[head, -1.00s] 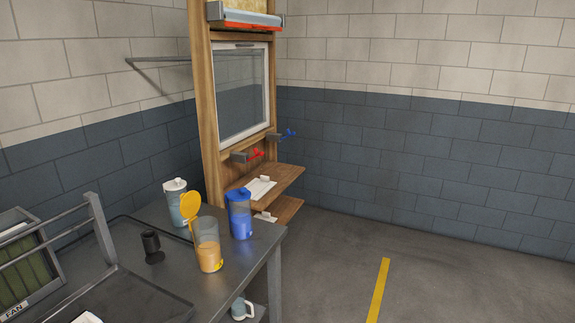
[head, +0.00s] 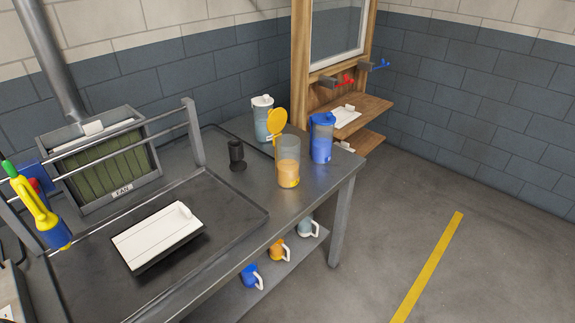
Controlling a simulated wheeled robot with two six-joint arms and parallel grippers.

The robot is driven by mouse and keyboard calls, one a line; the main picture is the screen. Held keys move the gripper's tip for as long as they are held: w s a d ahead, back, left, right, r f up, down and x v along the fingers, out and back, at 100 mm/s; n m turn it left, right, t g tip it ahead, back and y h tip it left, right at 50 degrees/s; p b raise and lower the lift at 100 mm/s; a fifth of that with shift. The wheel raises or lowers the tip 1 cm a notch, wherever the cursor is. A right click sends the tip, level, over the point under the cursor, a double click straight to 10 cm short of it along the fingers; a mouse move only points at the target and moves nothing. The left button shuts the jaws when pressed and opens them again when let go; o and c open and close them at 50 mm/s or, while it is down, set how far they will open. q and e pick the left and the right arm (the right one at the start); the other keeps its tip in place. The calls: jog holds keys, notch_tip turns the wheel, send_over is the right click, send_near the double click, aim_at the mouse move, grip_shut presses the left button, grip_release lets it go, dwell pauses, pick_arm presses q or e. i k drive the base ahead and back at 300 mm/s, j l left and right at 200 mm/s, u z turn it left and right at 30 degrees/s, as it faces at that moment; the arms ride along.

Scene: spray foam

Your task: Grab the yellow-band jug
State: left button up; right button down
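A clear jug (head: 288,160) with orange contents stands upright on the metal table near its right end. It has a yellow patch low on its side, and its round yellow-orange lid (head: 277,124) is tipped up open. A blue jug (head: 321,140) stands to its right, and a grey-blue jug with a white lid (head: 262,118) stands behind it to the left. Neither of my grippers is in view.
A small black cup-like object (head: 237,155) stands left of the jugs on the table (head: 225,240). A white-lidded box (head: 157,236) lies in front of the FAN unit (head: 100,165). Several mugs (head: 278,250) sit on the lower shelf. Floor on the right is clear.

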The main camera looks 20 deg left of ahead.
aim_at(277, 252)
jog(key=i+l+u, duration=0.3)
jog(key=u, duration=0.2)
jog(key=i+l+u, duration=0.2)
jog(key=l+u, duration=0.3)
jog(key=j, duration=0.1)
